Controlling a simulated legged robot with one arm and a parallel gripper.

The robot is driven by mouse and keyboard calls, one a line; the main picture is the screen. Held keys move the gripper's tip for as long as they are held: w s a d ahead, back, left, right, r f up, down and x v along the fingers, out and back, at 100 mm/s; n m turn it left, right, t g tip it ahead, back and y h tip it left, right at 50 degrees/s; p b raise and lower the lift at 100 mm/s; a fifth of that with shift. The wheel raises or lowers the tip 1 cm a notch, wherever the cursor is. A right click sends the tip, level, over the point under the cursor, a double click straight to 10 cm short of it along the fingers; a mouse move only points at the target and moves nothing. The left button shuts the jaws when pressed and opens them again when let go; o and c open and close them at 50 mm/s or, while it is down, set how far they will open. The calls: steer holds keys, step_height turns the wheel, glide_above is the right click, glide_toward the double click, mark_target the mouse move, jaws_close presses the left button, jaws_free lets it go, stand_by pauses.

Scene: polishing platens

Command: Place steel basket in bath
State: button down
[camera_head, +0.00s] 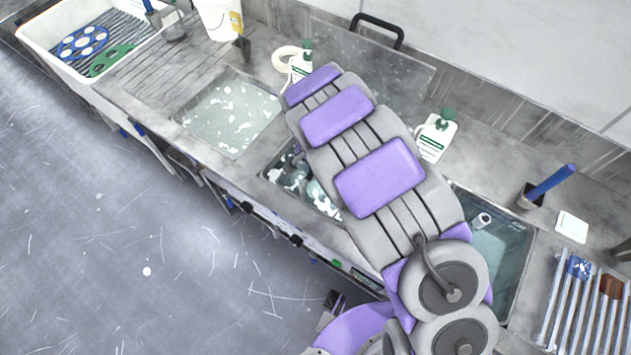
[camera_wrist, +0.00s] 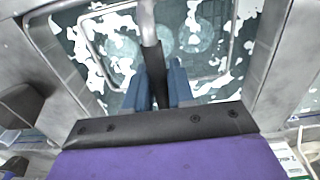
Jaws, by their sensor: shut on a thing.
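In the wrist view my gripper (camera_wrist: 157,88) has its two blue fingers shut on the upright handle (camera_wrist: 148,24) of the steel basket. The basket's wire rim (camera_wrist: 88,46) shows beyond the fingers, with several pale round discs (camera_wrist: 122,46) inside it. The basket lies within the walls of a bath (camera_wrist: 270,75) with white foam on dark water. I cannot tell how deep the basket sits or whether it touches the bottom. In the head view my arm covers the gripper and part of the middle foamy bath (camera_head: 270,174).
A foamy basin (camera_head: 228,115) lies left of my arm and a clear-water bath (camera_head: 512,262) right of it. White bottles (camera_head: 436,138) with green caps, a white bucket (camera_head: 215,18) and a slatted rack (camera_head: 585,310) stand on the counter. A white tray (camera_head: 42,50) holds blue and green discs.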

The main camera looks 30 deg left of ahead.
mark_target(316, 187)
steer(key=f, duration=0.3)
steer(key=shift+a, duration=0.25)
steer(key=shift+d+f, duration=0.35)
steer(key=shift+d, duration=0.05)
steer(key=f, duration=0.1)
steer(key=f+b, duration=0.1)
steer(key=shift+d+f, duration=0.4)
steer(key=shift+a+f, duration=0.15)
steer(key=shift+a, duration=0.3)
steer(key=c, duration=1.3)
jaws_free()
steer(key=shift+a+f, duration=0.1)
steer(key=shift+a, duration=0.15)
steer(key=o, duration=0.3)
steer(key=shift+d, duration=0.25)
steer(key=shift+o, duration=0.2)
steer(key=shift+d+r, duration=0.2)
steer(key=shift+d, duration=0.15)
